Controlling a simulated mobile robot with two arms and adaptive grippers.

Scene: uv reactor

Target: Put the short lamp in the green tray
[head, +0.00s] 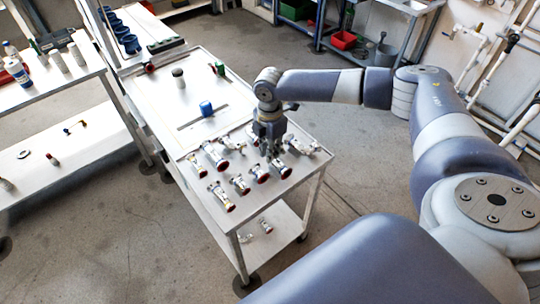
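I cannot pick out the short lamp for certain. Several small metallic pieces with dark red ends lie on the near half of the steel table, among them one at the front (221,199). A green container (294,9) stands on a rack at the far back; I cannot tell whether it is the green tray. My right gripper (272,148) points down among the metallic pieces, near the table's right edge. Its fingers are small and blend with the pieces, so its opening and any hold are unclear. My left gripper is not in view.
The steel table (232,84) also bears a blue capped piece (206,109), a dark-topped cylinder (178,82) and a long dark green piece (166,45). A white shelf (50,92) with bottles stands left. A red bin (343,40) is at the back. Floor is clear right of the table.

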